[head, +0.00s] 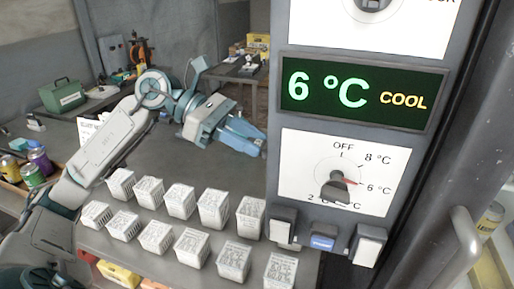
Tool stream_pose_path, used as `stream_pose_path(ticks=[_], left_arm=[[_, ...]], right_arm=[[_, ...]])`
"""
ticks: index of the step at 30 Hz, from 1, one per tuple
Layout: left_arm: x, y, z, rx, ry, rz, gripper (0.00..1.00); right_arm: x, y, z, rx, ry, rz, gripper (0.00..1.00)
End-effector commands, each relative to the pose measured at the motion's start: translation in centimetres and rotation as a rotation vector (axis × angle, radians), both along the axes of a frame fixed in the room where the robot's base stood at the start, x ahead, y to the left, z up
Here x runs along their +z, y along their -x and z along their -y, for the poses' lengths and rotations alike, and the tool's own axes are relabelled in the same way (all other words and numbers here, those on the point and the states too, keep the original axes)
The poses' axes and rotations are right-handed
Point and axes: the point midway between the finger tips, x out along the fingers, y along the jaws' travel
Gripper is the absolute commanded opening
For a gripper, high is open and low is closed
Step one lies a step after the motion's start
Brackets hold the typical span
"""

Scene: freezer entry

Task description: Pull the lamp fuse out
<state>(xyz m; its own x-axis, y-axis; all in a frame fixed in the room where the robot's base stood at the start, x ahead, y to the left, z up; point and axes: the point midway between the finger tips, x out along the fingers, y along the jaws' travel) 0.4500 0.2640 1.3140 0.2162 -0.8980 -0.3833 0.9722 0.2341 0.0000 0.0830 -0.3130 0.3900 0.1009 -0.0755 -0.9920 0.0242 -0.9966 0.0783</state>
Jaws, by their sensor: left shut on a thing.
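My left gripper (256,142) reaches in from the left, with its tips by the left edge of the control panel (268,185). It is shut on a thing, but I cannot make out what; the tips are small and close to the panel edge. No lamp fuse can be told for sure. Under the panel's dial are a pale block on the left (282,226), a small blue labelled piece (322,243) and a pale block on the right (368,245). The gripper is above and left of these. My right gripper is not in view.
The display (360,93) reads 6 °C COOL; the dial (335,188) is below it. Two rows of white printed boxes (181,200) line the bench's near edge. Coloured cans (38,160) and a green case (62,95) are at left. A metal handle (466,240) is at right.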

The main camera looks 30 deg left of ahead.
Motion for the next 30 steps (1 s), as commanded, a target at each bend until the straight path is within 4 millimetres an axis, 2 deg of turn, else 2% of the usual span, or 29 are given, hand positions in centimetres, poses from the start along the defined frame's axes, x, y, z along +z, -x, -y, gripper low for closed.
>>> stream_pose_path(ticks=[30], left_arm=[[-0.08,0.03,-0.01,0.0,0.0,0.0,0.01]], right_arm=[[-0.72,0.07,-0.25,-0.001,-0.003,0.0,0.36]])
